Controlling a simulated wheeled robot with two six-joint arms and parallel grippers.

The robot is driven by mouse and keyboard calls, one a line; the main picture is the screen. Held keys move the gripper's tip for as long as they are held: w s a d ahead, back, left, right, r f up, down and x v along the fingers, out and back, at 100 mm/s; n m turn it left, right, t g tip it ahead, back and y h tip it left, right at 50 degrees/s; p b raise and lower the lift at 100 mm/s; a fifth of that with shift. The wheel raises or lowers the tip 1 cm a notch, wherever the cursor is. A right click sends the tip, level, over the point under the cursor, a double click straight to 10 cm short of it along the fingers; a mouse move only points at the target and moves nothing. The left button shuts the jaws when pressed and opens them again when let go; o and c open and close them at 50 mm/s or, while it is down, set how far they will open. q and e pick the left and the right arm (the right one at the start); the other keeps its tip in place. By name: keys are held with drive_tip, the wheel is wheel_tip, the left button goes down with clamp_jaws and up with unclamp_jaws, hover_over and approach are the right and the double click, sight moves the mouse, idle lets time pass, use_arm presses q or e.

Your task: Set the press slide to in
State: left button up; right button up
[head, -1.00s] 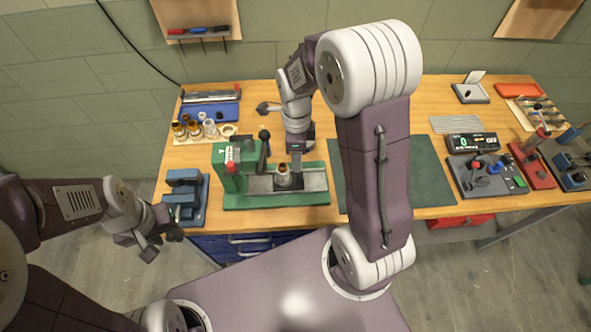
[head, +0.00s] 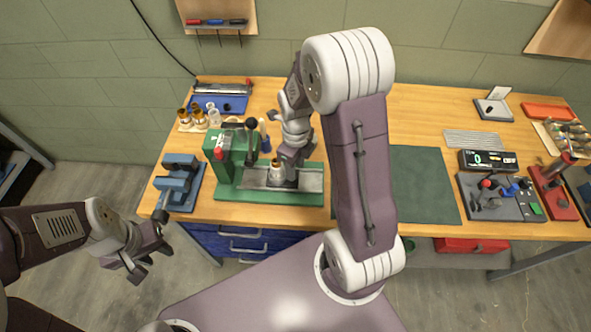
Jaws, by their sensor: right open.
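The green press (head: 228,158) stands at the left of the bench on a green base. Its grey slide (head: 309,181) runs to the right of the press column, and a small brass-topped part (head: 276,173) stands on it, to the right of the column. My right gripper (head: 289,166) is low over the slide, just right of the part and close to it; I cannot tell whether they touch. Its fingertips are partly hidden, but it is open. My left gripper (head: 155,262) is open and empty, in front of the bench's left front edge.
A blue vise-like fixture (head: 178,184) stands left of the press. Several brass and white pieces (head: 205,118) stand behind it. A dark green mat (head: 421,185) lies right of the press, partly behind my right arm. A grey control box (head: 500,205) stands farther right.

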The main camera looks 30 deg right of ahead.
drive_tip(key=shift+w+a+f, duration=0.1)
drive_tip(key=shift+w+f, duration=0.05)
drive_tip(key=shift+f, duration=0.35)
drive_tip(key=shift+w+a+f, duration=0.1)
drive_tip(key=shift+f, duration=0.4)
drive_tip(key=shift+s+d, duration=0.1)
clamp_jaws()
idle(0.6)
